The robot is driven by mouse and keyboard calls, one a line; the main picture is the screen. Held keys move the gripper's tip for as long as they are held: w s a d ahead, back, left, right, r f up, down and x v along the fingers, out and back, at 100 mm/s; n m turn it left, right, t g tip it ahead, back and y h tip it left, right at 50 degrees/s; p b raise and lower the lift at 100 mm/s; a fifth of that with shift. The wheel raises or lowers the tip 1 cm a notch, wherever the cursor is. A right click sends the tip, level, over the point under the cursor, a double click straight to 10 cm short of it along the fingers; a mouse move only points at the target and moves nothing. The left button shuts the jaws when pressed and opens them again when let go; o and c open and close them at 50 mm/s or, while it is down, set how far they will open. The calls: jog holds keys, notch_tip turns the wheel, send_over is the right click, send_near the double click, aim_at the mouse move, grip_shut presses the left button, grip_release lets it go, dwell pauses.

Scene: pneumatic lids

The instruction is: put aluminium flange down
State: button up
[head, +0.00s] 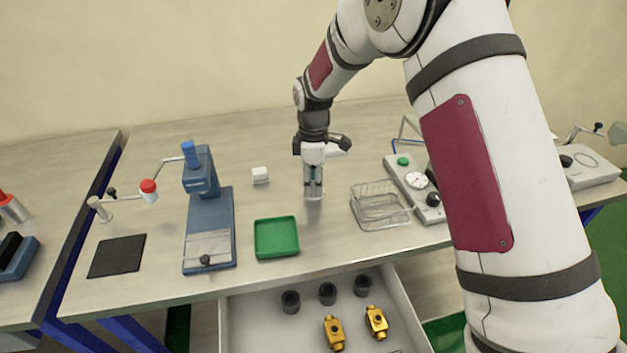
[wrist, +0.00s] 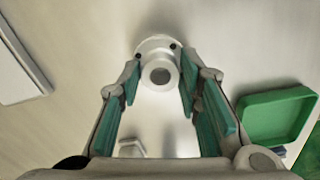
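The aluminium flange (wrist: 159,75), a pale grey disc with a round hub and small dark holes, sits between my fingertips in the wrist view. My gripper (head: 313,187) points down over the middle of the table, with the flange (head: 313,195) low at its tips. In the wrist view the teal pads of my gripper (wrist: 160,83) lie close against both sides of the hub, and it looks shut on the flange. The flange is at or just above the tabletop; I cannot tell whether it touches.
A green tray (head: 277,257) lies front left of my gripper, a wire basket (head: 381,222) to the right, a small white block (head: 260,175) behind left. A blue press (head: 209,220) stands further left. An open drawer (head: 250,335) with dark and brass parts juts out in front.

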jog(key=shift+o, duration=0.6)
jog(key=shift+r, duration=0.25)
notch_tip(320, 180, up, 12)
jog(key=b, duration=0.1)
jog(key=s+d+r+m+t, duration=0.2)
jog(key=s+d+r+m, duration=0.6)
jog(key=s+d+r, duration=0.45)
jog(key=s+d+f+m+t, duration=0.1)
jog(key=s+m, duration=0.3)
jog(key=s, duration=0.6)
jog(key=s+d+m+t, duration=0.1)
jog(key=s+d+m, duration=0.3)
jog(key=s, duration=0.7)
jog(key=shift+f+m+t, duration=0.3)
jog(key=shift+f+m, duration=0.1)
jog(key=shift+m, duration=0.2)
